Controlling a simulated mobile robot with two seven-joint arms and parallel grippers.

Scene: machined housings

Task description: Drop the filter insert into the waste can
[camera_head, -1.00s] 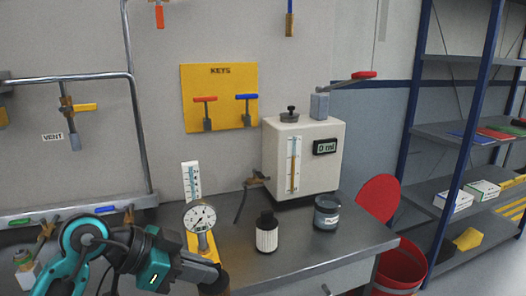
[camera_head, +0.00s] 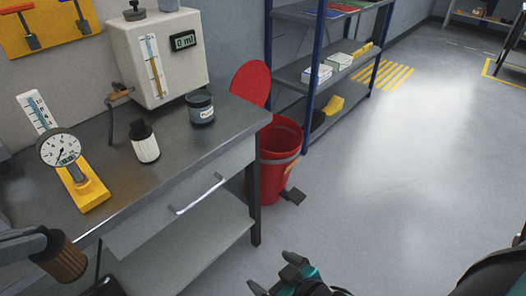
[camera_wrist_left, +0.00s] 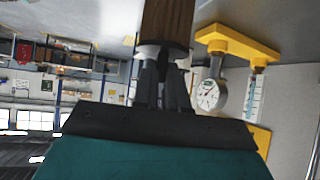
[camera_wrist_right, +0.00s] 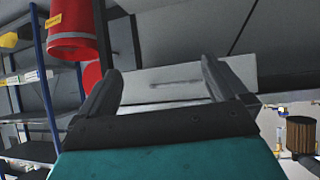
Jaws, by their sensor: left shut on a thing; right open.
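The filter insert (camera_head: 66,260) is a brown pleated cylinder at the lower left of the head view, in front of the bench. My left gripper (camera_head: 42,243) is shut on it; the left wrist view shows the insert (camera_wrist_left: 167,22) between the fingers (camera_wrist_left: 163,68). The waste can (camera_head: 279,148) is a red bucket on the floor past the bench's right end. Its round red lid (camera_head: 250,83) stands up at the back. My right gripper (camera_head: 273,274) is open and empty at the bottom of the head view, with fingers apart (camera_wrist_right: 160,75) in the right wrist view.
Blue-framed shelves (camera_head: 315,70) stand behind the can.

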